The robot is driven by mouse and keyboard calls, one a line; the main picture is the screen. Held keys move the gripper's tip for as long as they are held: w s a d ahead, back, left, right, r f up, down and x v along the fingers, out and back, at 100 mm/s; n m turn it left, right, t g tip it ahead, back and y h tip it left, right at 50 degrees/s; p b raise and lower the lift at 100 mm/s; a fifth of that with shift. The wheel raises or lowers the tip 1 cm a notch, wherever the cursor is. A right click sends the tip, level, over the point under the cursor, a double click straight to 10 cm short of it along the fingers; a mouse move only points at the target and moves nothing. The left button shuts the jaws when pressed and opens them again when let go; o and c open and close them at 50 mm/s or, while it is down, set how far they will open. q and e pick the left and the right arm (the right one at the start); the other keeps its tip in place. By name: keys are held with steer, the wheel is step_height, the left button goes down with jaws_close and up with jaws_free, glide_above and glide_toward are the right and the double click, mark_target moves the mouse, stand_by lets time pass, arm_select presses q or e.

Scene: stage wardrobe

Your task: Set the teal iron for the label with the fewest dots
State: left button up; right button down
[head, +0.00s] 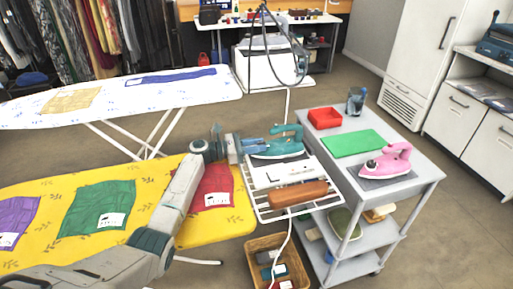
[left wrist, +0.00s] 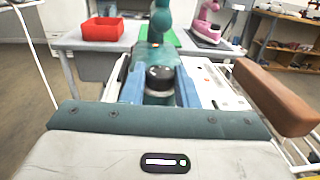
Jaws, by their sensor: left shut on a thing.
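The teal iron (head: 280,150) stands on the far end of a white wire rest at the end of the yellow ironing board (head: 235,228); its teal handle (left wrist: 161,18) shows in the left wrist view. My left gripper (head: 256,146) reaches it from the left. Its blue fingers (left wrist: 159,88) are shut on a dark round knob (left wrist: 160,75), apparently the iron's dial; its setting is not readable. Purple (head: 12,217), green (head: 95,203) and red (head: 217,180) cloths on the board carry white labels (head: 112,219) with dark marks too small to count. My right gripper is not in view.
A white panel (head: 285,172) and a brown block (head: 298,193) are on the rest. A grey cart (head: 413,181) at right holds a red tray (head: 325,118), green mat (head: 352,143) and pink iron (head: 388,160). A wicker basket (head: 291,257) stands below. A second board (head: 120,95) is behind.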

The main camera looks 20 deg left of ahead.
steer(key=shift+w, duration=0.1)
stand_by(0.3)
arm_select(q)
steer(key=o, duration=1)
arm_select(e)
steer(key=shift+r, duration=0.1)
arm_select(q)
steer(key=shift+s+a, duration=0.1)
steer(key=shift+a, duration=0.1)
steer(key=p+v, duration=0.2)
steer(key=v, duration=0.8)
steer(key=shift+a+f, duration=0.1)
steer(key=shift+a, duration=0.05)
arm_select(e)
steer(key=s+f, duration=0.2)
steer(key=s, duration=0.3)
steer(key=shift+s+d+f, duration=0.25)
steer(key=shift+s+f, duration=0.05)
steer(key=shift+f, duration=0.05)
